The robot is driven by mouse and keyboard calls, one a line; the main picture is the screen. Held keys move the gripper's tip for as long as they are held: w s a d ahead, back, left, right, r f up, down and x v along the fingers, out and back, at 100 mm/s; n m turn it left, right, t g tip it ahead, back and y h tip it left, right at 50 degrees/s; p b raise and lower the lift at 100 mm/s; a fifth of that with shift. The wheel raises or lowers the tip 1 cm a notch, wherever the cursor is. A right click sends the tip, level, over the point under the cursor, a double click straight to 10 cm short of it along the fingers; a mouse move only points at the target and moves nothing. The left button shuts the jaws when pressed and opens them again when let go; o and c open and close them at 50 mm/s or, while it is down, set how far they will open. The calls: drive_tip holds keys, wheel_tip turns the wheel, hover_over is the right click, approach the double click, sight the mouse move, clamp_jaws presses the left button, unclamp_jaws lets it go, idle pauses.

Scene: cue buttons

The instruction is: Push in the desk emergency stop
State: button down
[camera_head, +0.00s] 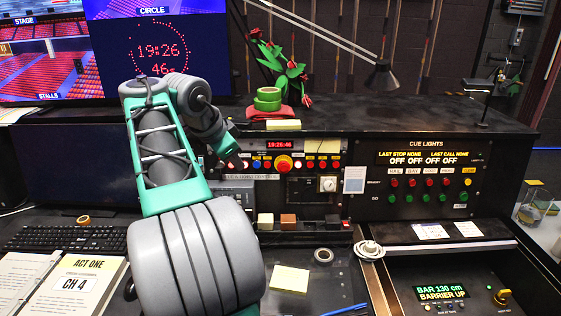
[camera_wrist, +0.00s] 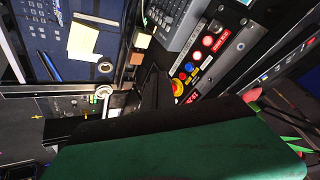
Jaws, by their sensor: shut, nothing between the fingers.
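The desk emergency stop is a big red mushroom button on a yellow ring (camera_head: 284,163), in the middle of the upright desk panel under the red clock readout. In the wrist view the emergency stop (camera_wrist: 178,87) shows partly, right beside the dark edge of my gripper. My gripper (camera_head: 232,158) is left of the button in the head view, in front of the panel's left part and apart from the button. It is shut and empty. Its green and black body (camera_wrist: 160,140) fills the lower wrist view. The fingertips are hard to make out in the head view.
Small coloured buttons (camera_head: 322,164) flank the stop on both sides. A cue lights panel (camera_head: 425,170) is to the right. A lamp (camera_head: 382,75), red flowers (camera_head: 290,75) and green tape (camera_head: 267,98) are above the panel. Small blocks (camera_head: 288,221) stand below it.

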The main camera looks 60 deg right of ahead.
sight(281, 164)
drive_tip(key=s+d+r+m+g, duration=0.1)
drive_tip(key=s+d+r+m, duration=0.1)
drive_tip(key=s+d+m, duration=0.3)
drive_tip(key=shift+s+m, duration=0.3)
drive_tip(key=shift+s, duration=0.15)
drive_tip(key=shift+d, duration=0.1)
drive_tip(key=b+x, duration=0.1)
drive_tip(key=x, duration=0.3)
drive_tip(key=w+d+r+x, duration=0.1)
drive_tip(key=x, duration=0.3)
drive_tip(key=d+b+x, duration=0.1)
drive_tip(key=x, duration=0.3)
drive_tip(key=shift+w+r+b, duration=0.15)
drive_tip(key=shift+w+b, duration=0.1)
drive_tip(key=shift+b, duration=0.1)
drive_tip(key=shift+w+d, duration=0.1)
drive_tip(key=shift+d, duration=0.1)
